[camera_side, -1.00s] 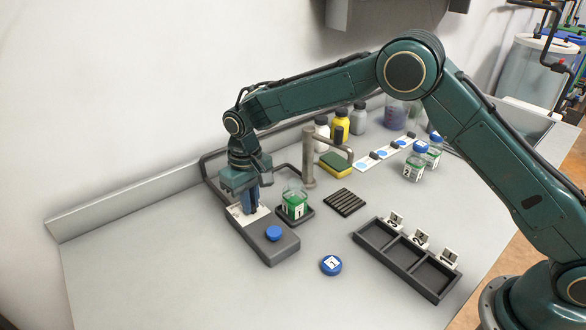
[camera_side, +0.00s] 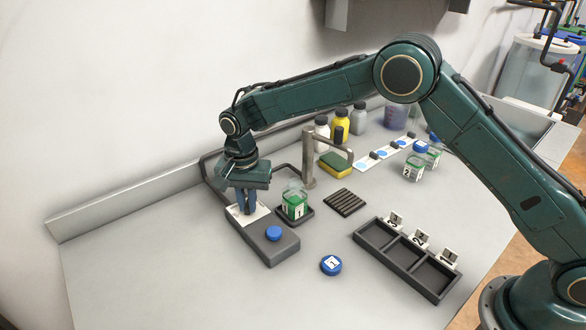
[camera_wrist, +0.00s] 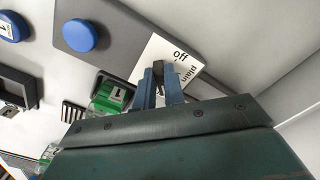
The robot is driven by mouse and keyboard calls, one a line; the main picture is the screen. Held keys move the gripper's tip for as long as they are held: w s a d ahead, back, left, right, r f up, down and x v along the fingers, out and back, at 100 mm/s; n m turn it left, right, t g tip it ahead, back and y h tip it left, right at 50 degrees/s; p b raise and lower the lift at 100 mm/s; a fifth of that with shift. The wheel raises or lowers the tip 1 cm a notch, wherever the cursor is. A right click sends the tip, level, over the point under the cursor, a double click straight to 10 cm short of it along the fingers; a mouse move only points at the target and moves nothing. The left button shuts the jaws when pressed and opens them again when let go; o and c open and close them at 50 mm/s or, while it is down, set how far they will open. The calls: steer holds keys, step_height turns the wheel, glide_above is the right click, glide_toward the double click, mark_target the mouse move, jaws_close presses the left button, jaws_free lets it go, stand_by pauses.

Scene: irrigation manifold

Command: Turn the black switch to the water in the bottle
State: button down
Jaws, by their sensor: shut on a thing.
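My gripper (camera_side: 246,208) points down over the white label plate (camera_side: 234,217) on the grey control box (camera_side: 277,249). In the wrist view its blue fingers (camera_wrist: 159,78) are shut on the small black switch (camera_wrist: 158,68). The plate there reads "off" and "plain" beside the switch. In the side view the fingers hide the switch. The open bottle (camera_side: 294,204), with a green label marked 1, stands upright on a small dark tray (camera_side: 308,219) right of the box, near the tap (camera_side: 309,160). I cannot tell whether water is flowing.
A blue knob (camera_side: 273,233) is on the box's front part. A blue cap marked 1 (camera_side: 330,265) lies on the table. An empty three-compartment rack (camera_side: 404,262) and a dark slotted piece (camera_side: 347,202) are to the right. A yellow-green sponge (camera_side: 335,163) lies behind the tap.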

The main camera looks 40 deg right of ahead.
mark_target(247, 204)
steer(key=m, duration=0.5)
steer(key=shift+w+a+r+m, duration=0.1)
steer(key=shift+w+a+m, duration=0.1)
steer(key=shift+m, duration=0.2)
steer(key=c, duration=1.5)
jaws_free()
steer(key=shift+d, duration=0.1)
step_height(247, 204, up, 14)
steer(key=shift+f, duration=0.1)
